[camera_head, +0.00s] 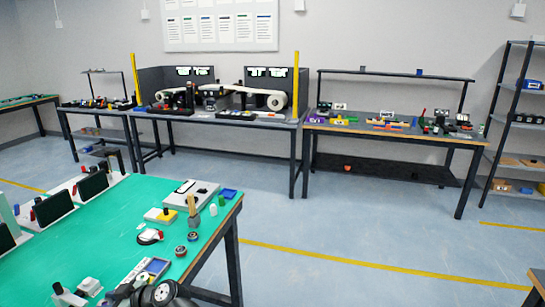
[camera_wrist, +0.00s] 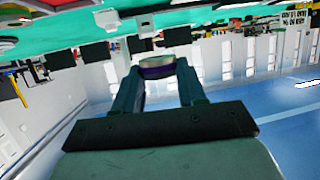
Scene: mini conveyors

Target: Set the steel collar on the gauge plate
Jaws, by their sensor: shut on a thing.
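My gripper (camera_wrist: 156,75) is shut on a short, round, grey metal piece with a dark purple band (camera_wrist: 157,66); it looks like the steel collar. The fingers grip it from both sides, and it is held apart from the green table top, which shows upside down along the top of the wrist view. In the head view my arm is at the bottom edge, and the fingertips and collar cannot be made out. A pale grey plate with dark parts (camera_head: 180,198) lies at the far end of the green table; I cannot tell whether it is the gauge plate.
The green table (camera_head: 95,235) also bears small round pieces (camera_head: 181,250), a wooden-handled tool (camera_head: 193,210), a yellow block on a pale base (camera_head: 160,215) and a blue tray (camera_head: 229,194). The middle of the table is largely clear. A mini conveyor (camera_head: 262,98) stands on a far bench.

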